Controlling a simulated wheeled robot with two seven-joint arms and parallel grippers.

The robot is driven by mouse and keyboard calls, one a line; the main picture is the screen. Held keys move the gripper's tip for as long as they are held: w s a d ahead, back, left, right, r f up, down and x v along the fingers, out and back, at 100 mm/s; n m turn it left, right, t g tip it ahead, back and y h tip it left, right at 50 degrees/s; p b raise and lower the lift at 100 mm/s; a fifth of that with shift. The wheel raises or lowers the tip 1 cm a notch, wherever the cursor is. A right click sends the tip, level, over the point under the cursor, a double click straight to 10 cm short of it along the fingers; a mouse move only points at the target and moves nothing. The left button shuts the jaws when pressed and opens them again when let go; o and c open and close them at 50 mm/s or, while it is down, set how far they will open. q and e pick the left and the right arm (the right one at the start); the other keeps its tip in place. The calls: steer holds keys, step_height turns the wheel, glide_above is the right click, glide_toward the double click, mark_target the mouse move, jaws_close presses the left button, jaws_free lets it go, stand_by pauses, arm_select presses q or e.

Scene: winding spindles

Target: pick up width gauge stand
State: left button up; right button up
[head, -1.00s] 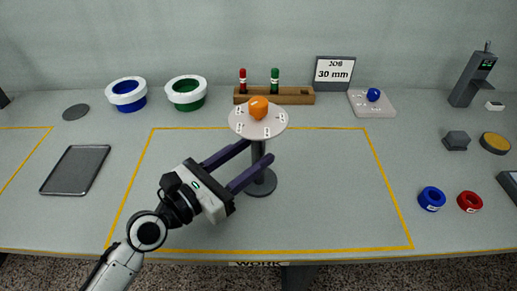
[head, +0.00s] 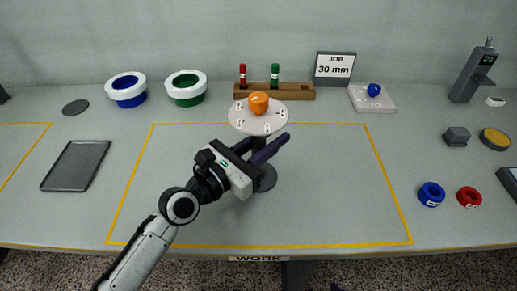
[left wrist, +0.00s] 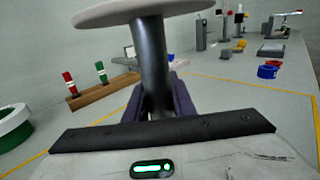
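The width gauge stand (head: 257,117) is a pale round disc with small dark-marked labels and an orange knob on top, carried by a dark post on a round dark foot. It stands upright on the table. My left gripper (head: 263,150) has its dark purple fingers on both sides of the post, below the disc. In the left wrist view the post (left wrist: 151,65) sits between the fingers, which lie close against it, with the disc above. The disc partly hides the post in the head view. My right gripper is not clearly in view.
Behind stand a wooden block (head: 300,93) with red and green pegs and the job sign (head: 334,67) reading 30 mm. Blue (head: 127,90) and green (head: 186,88) rings are at the back left, a dark tray (head: 75,166) at left. Small rings lie right. The yellow-outlined area is otherwise clear.

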mark_target(273, 107)
arm_select(q)
jaws_close()
steer(key=shift+r, duration=0.1)
step_height(273, 107, up, 8)
steer(key=p, duration=0.6)
steer(key=shift+f+p, duration=0.25)
steer(key=shift+p, duration=0.1)
step_height(273, 107, up, 10)
steer(key=shift+r, duration=0.25)
